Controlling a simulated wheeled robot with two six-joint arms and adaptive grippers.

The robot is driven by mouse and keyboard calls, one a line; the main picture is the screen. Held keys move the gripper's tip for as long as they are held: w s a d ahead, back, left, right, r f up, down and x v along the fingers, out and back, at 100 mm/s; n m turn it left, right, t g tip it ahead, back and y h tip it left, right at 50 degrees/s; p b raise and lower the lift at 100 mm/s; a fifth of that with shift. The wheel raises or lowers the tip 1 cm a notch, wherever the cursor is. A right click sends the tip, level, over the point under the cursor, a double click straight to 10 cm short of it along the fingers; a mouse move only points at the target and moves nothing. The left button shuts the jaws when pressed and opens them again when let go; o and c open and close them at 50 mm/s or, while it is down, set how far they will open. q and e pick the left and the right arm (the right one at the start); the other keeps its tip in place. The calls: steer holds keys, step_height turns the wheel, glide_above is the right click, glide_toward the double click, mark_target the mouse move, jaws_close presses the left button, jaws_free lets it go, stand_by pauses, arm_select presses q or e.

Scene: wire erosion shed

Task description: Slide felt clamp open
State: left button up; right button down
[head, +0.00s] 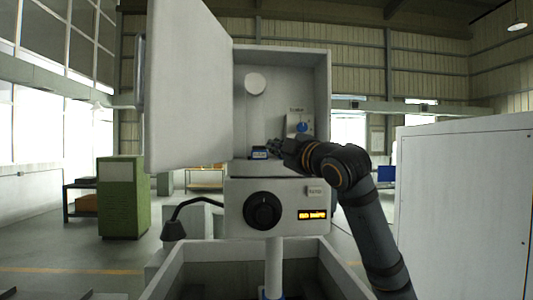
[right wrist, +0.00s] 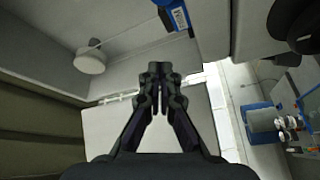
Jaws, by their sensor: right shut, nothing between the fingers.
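A small blue-and-black block, which looks like the felt clamp (head: 260,153), sits low in the open white cabinet (head: 322,90). It also shows at the top edge of the right wrist view (right wrist: 178,17), partly cut off, with a thin wire running from it towards a white round disc (right wrist: 90,60). My right gripper (head: 276,147) reaches in from the right and is just right of the block in the head view. In the right wrist view its fingers (right wrist: 160,72) are shut and empty, with the block apart from the fingertips. My left gripper is in neither view.
The cabinet's large white door (head: 188,90) stands open at the left. A blue knob (head: 302,127) is on a panel behind my gripper. Below is a housing with a black dial (head: 263,210) and lit display (head: 312,215). A white cabinet (head: 465,205) stands at right.

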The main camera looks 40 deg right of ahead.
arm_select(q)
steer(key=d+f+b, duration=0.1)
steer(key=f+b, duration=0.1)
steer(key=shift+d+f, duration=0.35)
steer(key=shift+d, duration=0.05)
arm_select(e)
steer(key=s, duration=0.3)
steer(key=s+d+f, duration=0.1)
steer(key=shift+s, duration=0.35)
steer(key=shift+a, duration=0.1)
